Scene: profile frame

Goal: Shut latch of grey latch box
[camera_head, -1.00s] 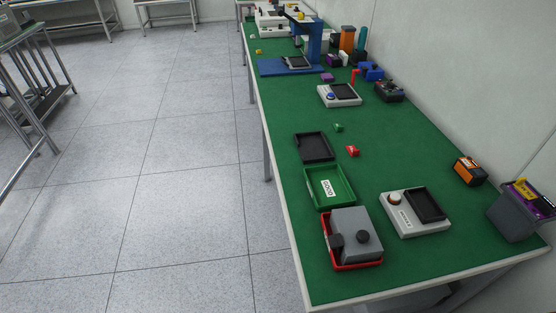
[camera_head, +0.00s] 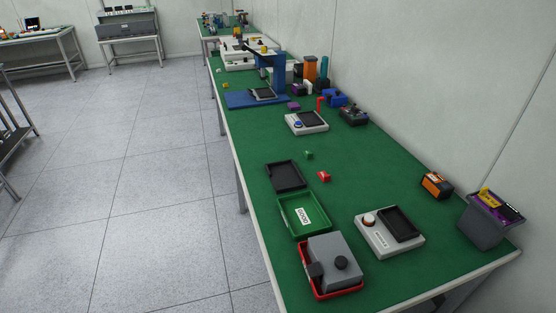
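The grey latch box (camera_head: 336,248) sits in a red tray (camera_head: 351,293) at the near end of the green table. A dark round knob (camera_head: 341,262) is on its facing side, and a dark latch-like tab (camera_head: 315,270) is at its left side. I cannot tell from here whether the latch is open or shut. Neither of my grippers shows in the head view.
A green tray (camera_head: 284,215) with a white label and a black tray (camera_head: 286,188) lie behind the box. A white device (camera_head: 373,238) stands to its right. A dark grey bin (camera_head: 484,230) stands at the right edge. Free floor (camera_head: 170,200) lies left of the green table (camera_head: 262,150).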

